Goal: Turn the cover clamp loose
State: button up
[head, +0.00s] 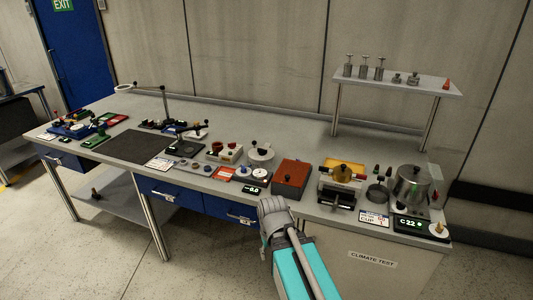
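I cannot make out the cover clamp for certain at this size. A device with a round brass part (343,173) on a yellow plate stands on the bench, right of centre. A steel pot with a lid (411,187) stands to its right. Left of the device is a red box (291,180) with a small dark knob on top. My gripper (272,205) is at the front edge of the bench, just in front of and left of the red box and apart from the brass device. Its fingers are too small and turned away to show whether they are open.
The long grey bench (240,115) carries several small instruments, with a dark mat (128,146) at the left. A raised shelf (400,82) with metal weights and a red cone stands at the back right. The back middle of the bench is clear.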

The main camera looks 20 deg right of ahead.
aim_at(262, 152)
jog(key=k, duration=1.2)
jog(key=z, duration=0.55)
jog(key=i, duration=1.7)
jog(key=u, duration=0.6)
